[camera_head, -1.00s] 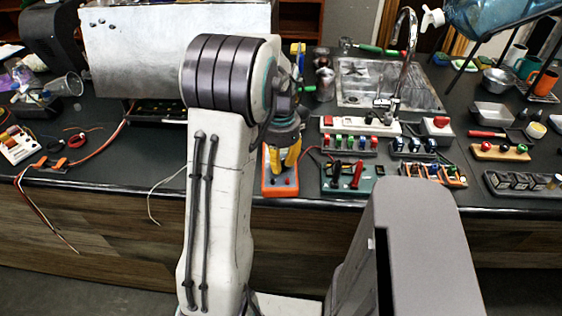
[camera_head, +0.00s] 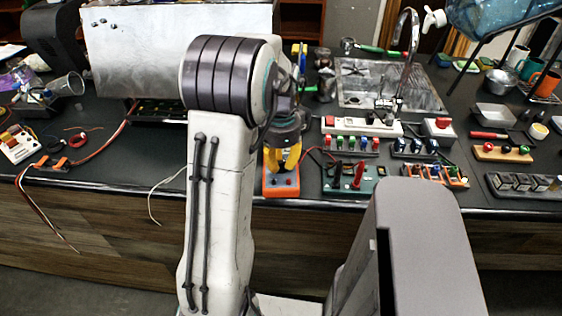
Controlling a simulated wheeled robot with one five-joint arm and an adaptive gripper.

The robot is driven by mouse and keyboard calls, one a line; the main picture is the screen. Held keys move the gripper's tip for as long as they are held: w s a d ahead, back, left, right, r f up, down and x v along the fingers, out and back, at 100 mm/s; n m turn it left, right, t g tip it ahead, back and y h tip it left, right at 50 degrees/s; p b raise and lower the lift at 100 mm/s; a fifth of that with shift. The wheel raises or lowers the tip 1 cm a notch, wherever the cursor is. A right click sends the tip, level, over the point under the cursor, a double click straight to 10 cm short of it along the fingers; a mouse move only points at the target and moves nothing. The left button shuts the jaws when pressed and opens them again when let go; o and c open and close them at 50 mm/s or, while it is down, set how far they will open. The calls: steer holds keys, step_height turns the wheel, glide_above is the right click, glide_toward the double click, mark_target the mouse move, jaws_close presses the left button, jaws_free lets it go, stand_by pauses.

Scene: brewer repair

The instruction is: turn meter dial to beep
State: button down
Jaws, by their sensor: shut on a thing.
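The orange meter (camera_head: 281,186) lies on the dark counter near its front edge. Two jacks show on its near end, and a red lead runs from beside it to the right. My gripper (camera_head: 282,160), with yellow fingers, points down over the meter's upper part. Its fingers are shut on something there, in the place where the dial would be. The dial itself and the meter's screen are hidden behind my fingers and wrist, so the dial's setting cannot be read.
A green board with red and black probes (camera_head: 350,180) stands right of the meter. Racks of coloured parts (camera_head: 350,144) and a power strip (camera_head: 361,126) lie behind it. A metal sink (camera_head: 390,85) is at the back. The counter left of my arm (camera_head: 120,165) is mostly clear.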

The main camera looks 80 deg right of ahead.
mark_target(281, 163)
steer(key=shift+f, duration=0.1)
steer(key=c, duration=1.1)
jaws_free()
steer(key=shift+o, duration=0.2)
step_height(281, 163, up, 12)
stand_by(0.4)
